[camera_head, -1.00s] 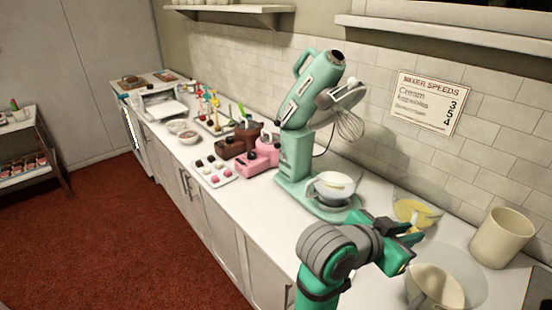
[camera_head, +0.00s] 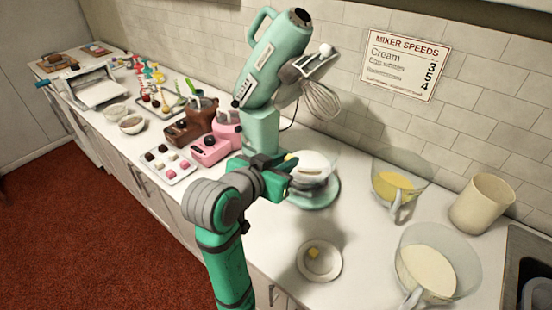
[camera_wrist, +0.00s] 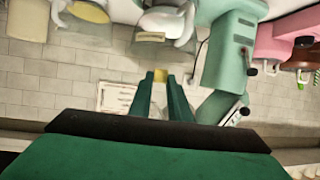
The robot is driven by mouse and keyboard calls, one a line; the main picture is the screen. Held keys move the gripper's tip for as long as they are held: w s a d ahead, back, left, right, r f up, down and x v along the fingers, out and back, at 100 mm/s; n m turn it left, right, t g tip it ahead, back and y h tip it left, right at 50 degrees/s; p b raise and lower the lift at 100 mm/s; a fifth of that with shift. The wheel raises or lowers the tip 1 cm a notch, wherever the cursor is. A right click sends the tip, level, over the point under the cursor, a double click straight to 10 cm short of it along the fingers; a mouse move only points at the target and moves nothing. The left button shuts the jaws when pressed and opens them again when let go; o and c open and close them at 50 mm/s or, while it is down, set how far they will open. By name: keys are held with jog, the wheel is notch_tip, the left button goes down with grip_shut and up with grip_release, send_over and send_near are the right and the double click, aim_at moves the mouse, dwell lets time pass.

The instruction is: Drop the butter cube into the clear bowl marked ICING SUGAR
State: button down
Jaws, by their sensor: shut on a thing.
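My gripper (camera_head: 283,172) is beside the mixer bowl in the head view. In the wrist view its fingertips (camera_wrist: 161,78) are shut on a small yellow butter cube (camera_wrist: 160,75); a yellow corner shows at the fingertips in the head view. A clear bowl with pale powder (camera_head: 427,268) stands at the front right. Another clear bowl, with yellow contents (camera_head: 397,187), stands behind it. No ICING SUGAR label is readable on either bowl. The gripper is left of both bowls and above the counter.
A small white dish (camera_head: 322,270) holds another yellow piece. The green mixer (camera_head: 262,90) stands behind the gripper, its bowl (camera_head: 313,168) holding white contents. A cream canister (camera_head: 482,204) is at the right. Bare counter lies between the dish and the clear bowls.

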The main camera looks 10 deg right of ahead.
aim_at(303, 168)
jog(key=x, duration=0.3)
jog(key=shift+s+d+f, duration=0.1)
jog(key=shift+d, duration=0.1)
jog(key=d+x, duration=0.1)
jog(key=x, duration=0.7)
jog(key=shift+s+r, duration=0.25)
jog(key=shift+r, duration=0.1)
jog(key=c, duration=1.6)
grip_release()
jog(key=shift+o, duration=0.2)
